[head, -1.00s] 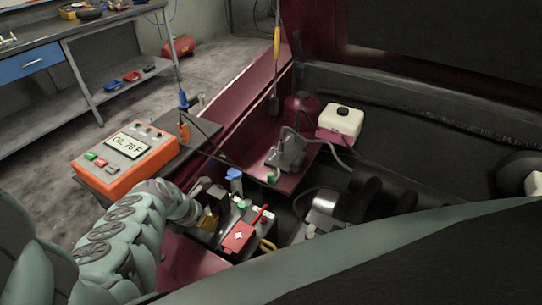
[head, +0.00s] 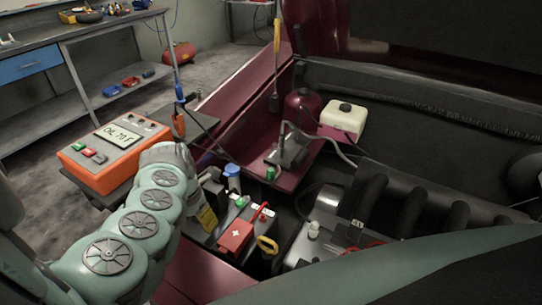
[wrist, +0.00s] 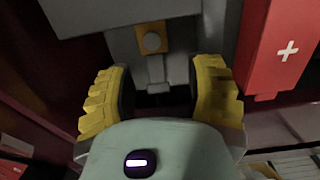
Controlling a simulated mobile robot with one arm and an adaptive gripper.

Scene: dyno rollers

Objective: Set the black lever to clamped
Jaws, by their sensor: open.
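My gripper (wrist: 160,98) is open, with its two yellow ribbed fingers apart at either side in the wrist view. I see nothing held. In the head view a yellow fingertip of my gripper (head: 208,218) shows at the left end of the dark battery, left of its red cover with a white cross (head: 236,236). That cover is also at the right in the wrist view (wrist: 285,50). I cannot clearly pick out the black lever; my arm and gripper hide part of this area.
An orange tester (head: 110,155) stands left of my arm. A blue-topped part (head: 232,172) rises behind the battery. A yellow loop (head: 267,245) and engine parts lie to the right. A white reservoir (head: 342,118) is farther back in the bay.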

